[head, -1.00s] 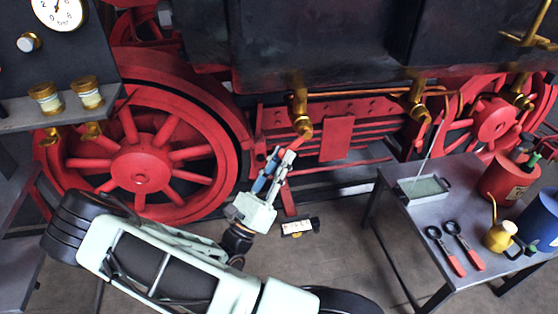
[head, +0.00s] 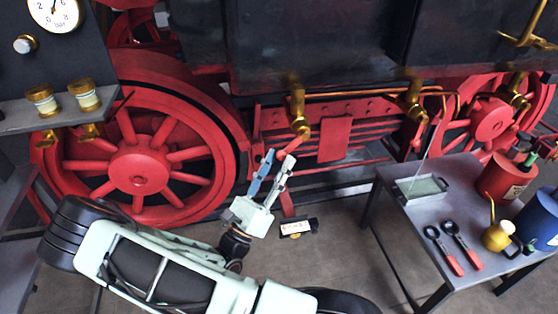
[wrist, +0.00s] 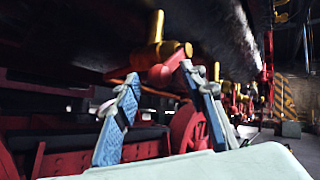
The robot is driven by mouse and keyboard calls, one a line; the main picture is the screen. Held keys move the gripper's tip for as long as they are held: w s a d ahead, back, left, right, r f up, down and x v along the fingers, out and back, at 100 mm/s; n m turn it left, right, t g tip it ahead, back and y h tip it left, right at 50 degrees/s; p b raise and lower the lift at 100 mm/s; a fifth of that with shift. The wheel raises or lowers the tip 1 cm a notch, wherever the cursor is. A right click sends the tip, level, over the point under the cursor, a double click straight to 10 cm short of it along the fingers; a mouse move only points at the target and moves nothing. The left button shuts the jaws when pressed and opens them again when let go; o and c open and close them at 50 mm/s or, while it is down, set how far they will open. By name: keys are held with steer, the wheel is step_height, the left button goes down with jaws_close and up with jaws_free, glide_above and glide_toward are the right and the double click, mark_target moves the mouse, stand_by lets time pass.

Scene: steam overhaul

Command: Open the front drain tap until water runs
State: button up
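The nearest brass drain tap (head: 298,103) hangs under the dark cylinder, with a short red handle (head: 302,128) at its lower end. I cannot tell from a label whether it is the front one. In the wrist view the brass tap body (wrist: 157,45) and its red handle (wrist: 160,74) show just beyond my fingertips. My gripper (head: 280,157) is open and empty, below and left of the handle in the head view. In the wrist view the fingers (wrist: 159,74) stand on either side of the line to the handle; contact is not clear. No water shows.
More brass taps (head: 416,103) (head: 518,92) hang further right. A large red wheel (head: 138,170) stands left of my gripper. A small labelled plate (head: 297,227) is near the floor. A table (head: 400,207) with tools and cans stands at the right.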

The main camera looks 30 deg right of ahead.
steer(key=v, duration=1.1)
steer(key=shift+a, duration=0.15)
